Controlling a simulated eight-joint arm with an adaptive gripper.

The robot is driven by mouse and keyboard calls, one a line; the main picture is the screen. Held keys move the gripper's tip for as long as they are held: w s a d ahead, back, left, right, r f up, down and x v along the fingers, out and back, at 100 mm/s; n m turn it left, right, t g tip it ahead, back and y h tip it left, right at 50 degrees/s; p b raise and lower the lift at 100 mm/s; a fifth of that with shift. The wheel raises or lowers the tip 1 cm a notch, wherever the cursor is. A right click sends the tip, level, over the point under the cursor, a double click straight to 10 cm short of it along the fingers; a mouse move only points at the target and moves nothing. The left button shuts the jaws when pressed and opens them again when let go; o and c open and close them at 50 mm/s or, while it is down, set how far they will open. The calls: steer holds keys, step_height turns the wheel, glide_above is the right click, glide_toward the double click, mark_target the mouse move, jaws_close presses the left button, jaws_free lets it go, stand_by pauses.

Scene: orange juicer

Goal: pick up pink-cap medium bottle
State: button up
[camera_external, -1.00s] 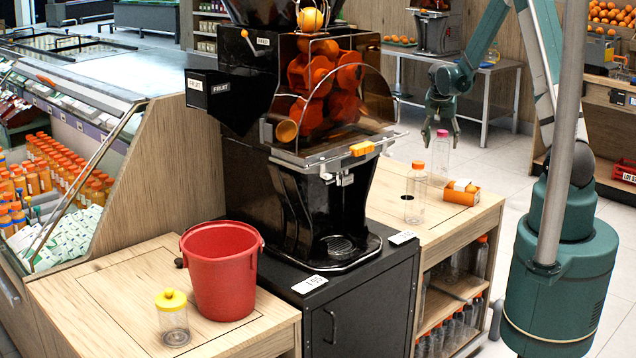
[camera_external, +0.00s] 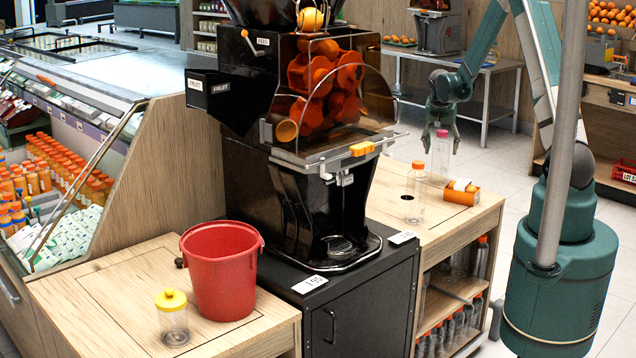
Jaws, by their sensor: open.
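The pink-cap medium bottle (camera_external: 440,160) is clear and stands upright at the back of the wooden counter right of the juicer. My gripper (camera_external: 441,149) points down at the bottle's top, its fingers apart on either side of the bottle's upper part in the picture. Whether the fingers touch the bottle cannot be told. My gripper is open.
A clear orange-cap bottle (camera_external: 414,193) stands left of the pink-cap one. An orange box (camera_external: 461,193) lies in front on the same counter (camera_external: 440,222). The juicer (camera_external: 300,150) rises to the left. A red bucket (camera_external: 222,272) and yellow-cap jar (camera_external: 173,318) stand farther left.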

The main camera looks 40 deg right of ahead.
mark_target(442, 155)
steer(key=shift+b+x, duration=0.45)
steer(key=shift+x, duration=1.95)
steer(key=c, duration=1)
